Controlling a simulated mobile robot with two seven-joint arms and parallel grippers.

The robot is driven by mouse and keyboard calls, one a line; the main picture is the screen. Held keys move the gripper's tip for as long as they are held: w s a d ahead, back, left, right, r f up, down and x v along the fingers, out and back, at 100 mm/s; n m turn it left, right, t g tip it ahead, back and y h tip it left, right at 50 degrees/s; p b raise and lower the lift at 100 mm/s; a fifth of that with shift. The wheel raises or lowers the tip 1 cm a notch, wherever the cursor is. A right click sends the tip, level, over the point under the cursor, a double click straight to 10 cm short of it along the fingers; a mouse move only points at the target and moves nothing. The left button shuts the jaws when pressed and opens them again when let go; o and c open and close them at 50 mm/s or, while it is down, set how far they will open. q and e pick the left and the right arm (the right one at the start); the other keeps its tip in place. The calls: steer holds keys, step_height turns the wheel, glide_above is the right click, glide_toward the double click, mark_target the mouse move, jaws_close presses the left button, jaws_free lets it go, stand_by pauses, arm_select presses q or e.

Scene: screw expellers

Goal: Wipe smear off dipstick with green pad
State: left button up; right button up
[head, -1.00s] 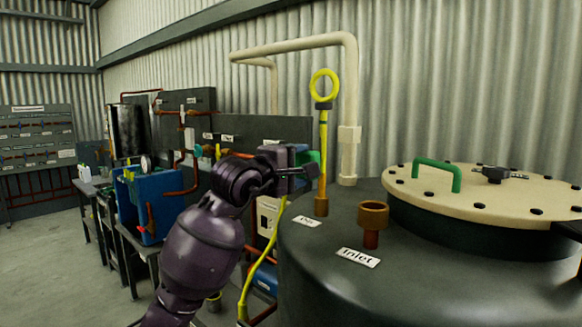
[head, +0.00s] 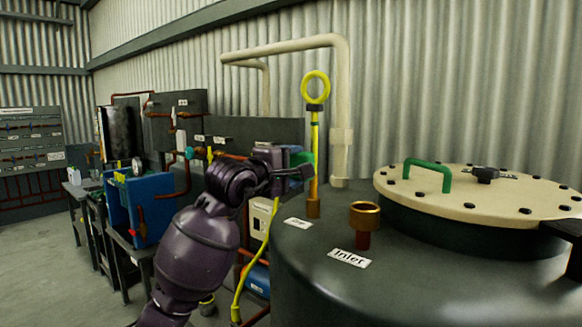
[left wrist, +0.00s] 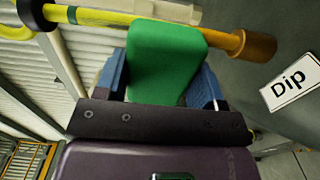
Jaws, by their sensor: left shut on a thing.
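The dipstick (head: 316,88) is yellow with a ring handle and stands upright in a copper fitting (head: 313,207) on the dark tank. My left gripper (head: 296,170) is beside its shaft, below the ring, shut on the green pad (head: 304,157). In the left wrist view the pad (left wrist: 165,58) sits between the blue fingers and covers part of the yellow shaft (left wrist: 105,17). The pad is at the shaft, but I cannot tell how firmly it presses. Any smear behind the pad is hidden; the visible shaft looks mostly yellow. My right gripper is not in view.
The tank (head: 420,285) has a copper inlet fitting (head: 364,215) and a cream lid (head: 460,195) with a green handle (head: 428,174). A cream pipe (head: 342,110) rises behind the dipstick. Benches with a blue machine (head: 145,205) stand at left.

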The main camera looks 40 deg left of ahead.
arm_select(q)
steer(key=shift+w, duration=0.15)
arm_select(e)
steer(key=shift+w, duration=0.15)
arm_select(q)
steer(key=shift+w, duration=0.3)
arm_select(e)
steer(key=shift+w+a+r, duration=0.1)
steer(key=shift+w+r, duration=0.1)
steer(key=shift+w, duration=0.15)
arm_select(q)
steer(key=shift+w, duration=0.2)
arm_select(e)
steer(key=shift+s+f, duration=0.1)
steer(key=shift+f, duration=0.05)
arm_select(q)
steer(key=shift+w+d, duration=0.1)
steer(key=shift+w, duration=0.05)
steer(key=shift+d, duration=1.05)
steer(key=shift+s+d+r, duration=0.1)
steer(key=shift+s+d, duration=0.15)
steer(key=shift+d, duration=0.65)
